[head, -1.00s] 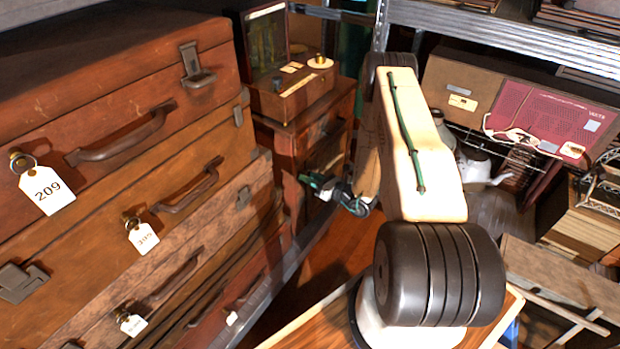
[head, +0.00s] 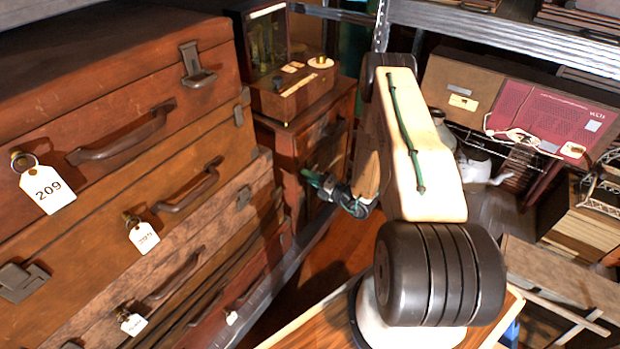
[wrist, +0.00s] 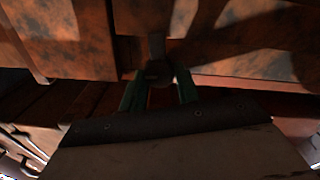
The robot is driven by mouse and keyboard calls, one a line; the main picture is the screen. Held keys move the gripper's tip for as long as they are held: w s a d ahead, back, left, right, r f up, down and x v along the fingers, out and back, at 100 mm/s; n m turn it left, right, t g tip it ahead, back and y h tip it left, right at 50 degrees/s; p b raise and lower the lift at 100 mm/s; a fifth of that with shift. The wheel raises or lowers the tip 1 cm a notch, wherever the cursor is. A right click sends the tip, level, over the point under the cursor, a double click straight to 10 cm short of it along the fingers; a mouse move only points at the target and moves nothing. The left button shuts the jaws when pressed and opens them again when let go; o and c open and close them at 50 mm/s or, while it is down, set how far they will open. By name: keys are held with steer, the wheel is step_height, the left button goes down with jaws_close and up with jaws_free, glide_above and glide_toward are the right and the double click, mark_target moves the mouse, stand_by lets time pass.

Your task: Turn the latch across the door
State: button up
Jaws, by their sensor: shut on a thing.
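A small reddish-brown wooden cabinet (head: 286,145) stands at the back centre in the head view. My gripper (head: 308,181) is at its front, low down, and my arm partly covers it. In the wrist view worn brown wood panels (wrist: 60,40) fill the top. A dark metal latch (wrist: 157,70) hangs at the middle there, its lower end between the two green fingers of my gripper (wrist: 160,92). The fingers are shut on the latch. In the head view the latch cannot be made out behind the gripper.
A tall stack of brown suitcases (head: 110,150) with handles and tags stands close on the left. An open wooden instrument box (head: 295,90) sits on the cabinet. A red radio (head: 550,120) and a metal shelf (head: 480,22) are at the right.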

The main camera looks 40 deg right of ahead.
steer(key=shift+m, duration=0.7)
steer(key=o, duration=0.7)
steer(key=v, duration=0.7)
steer(key=shift+s, duration=0.4)
steer(key=shift+d, duration=0.1)
